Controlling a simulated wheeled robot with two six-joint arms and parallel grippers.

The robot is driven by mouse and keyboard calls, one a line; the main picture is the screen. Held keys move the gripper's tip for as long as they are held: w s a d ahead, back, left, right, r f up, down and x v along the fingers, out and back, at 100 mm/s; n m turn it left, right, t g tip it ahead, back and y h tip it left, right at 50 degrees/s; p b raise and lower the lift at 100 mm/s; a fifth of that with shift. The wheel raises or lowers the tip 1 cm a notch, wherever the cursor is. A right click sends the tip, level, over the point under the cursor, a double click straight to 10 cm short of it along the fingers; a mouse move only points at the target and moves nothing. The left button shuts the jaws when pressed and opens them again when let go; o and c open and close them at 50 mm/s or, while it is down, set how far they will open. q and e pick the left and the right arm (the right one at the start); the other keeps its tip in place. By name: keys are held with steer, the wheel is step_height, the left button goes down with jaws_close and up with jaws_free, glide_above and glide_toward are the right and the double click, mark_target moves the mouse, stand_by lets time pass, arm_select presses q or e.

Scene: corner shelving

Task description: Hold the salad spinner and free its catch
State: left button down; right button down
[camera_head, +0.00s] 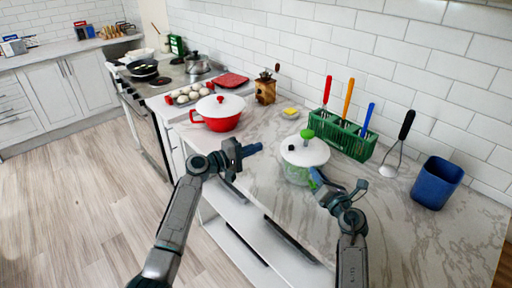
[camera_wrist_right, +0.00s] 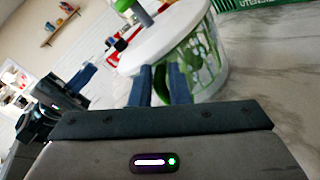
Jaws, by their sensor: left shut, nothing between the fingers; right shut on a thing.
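The salad spinner (camera_head: 297,175) stands upright on the marble counter, with a clear bowl, green leaf print and white lid (camera_head: 312,155). A green knob (camera_head: 307,135) tops the lid, and a small dark spot shows on its left side. My right gripper (camera_head: 316,178) is shut on the spinner's near right side; the right wrist view shows its blue fingers (camera_wrist_right: 161,86) against the bowl (camera_wrist_right: 208,52), around a dark green part below the lid rim. My left gripper (camera_head: 259,147) is shut and empty, left of the spinner and apart from it. The catch cannot be made out clearly.
A red pot with white lid (camera_head: 222,112) stands to the left, near an egg tray (camera_head: 188,95). A green utensil holder (camera_head: 340,135) is behind the spinner. The front right counter is clear.

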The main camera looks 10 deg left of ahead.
steer(key=c, duration=1.3)
jaws_free()
steer(key=shift+f, duration=0.1)
steer(key=shift+s, duration=0.1)
